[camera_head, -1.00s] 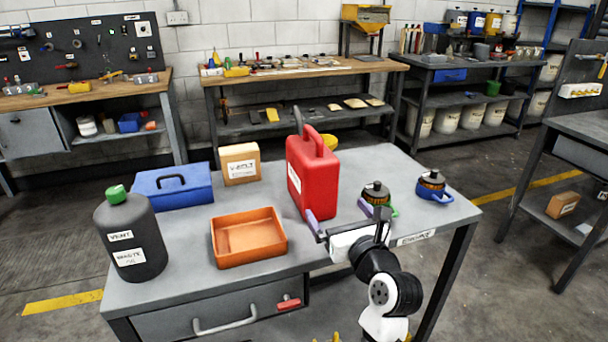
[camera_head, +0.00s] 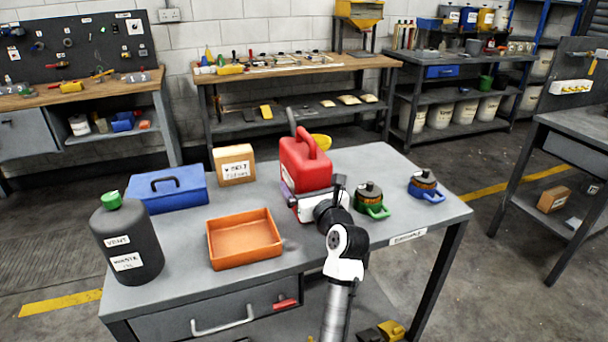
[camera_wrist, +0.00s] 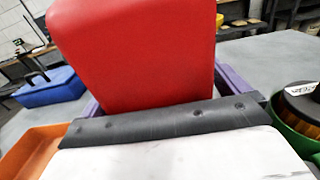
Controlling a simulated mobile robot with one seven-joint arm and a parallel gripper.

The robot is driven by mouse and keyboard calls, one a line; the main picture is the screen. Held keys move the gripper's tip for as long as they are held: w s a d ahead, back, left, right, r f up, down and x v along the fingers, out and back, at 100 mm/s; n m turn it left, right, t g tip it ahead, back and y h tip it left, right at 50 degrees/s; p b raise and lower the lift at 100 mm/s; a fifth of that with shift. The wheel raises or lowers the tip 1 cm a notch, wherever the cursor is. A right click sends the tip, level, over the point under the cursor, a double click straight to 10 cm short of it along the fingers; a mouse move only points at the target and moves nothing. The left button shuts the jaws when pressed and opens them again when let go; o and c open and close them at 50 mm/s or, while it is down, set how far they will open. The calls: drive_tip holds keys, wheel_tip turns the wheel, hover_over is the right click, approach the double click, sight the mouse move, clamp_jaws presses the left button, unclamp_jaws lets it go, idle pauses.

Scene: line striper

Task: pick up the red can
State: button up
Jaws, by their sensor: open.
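The red can (camera_head: 305,168) stands upright near the middle of the grey workbench (camera_head: 372,160), with its handle on top; my gripper hides its lower front. My gripper (camera_head: 312,192) is low at the near side of the can, its purple fingers spread. In the wrist view the can (camera_wrist: 140,50) fills the upper middle, between the purple fingers of my gripper (camera_wrist: 165,95), one showing on each side. The jaws are open, and I cannot tell whether either finger touches the can. The can's base is hidden behind the gripper body.
The orange tray (camera_head: 213,247) is close on the left. A green-handled container (camera_head: 370,200) is close on the right, with a blue-handled one (camera_head: 425,187) beyond. A cardboard box (camera_head: 234,165), blue toolbox (camera_head: 170,190) and dark jug (camera_head: 127,243) stand farther left.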

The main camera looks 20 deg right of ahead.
drive_tip(key=c, duration=2.1)
drive_tip(key=shift+o, duration=0.2)
drive_tip(key=shift+r, duration=0.25)
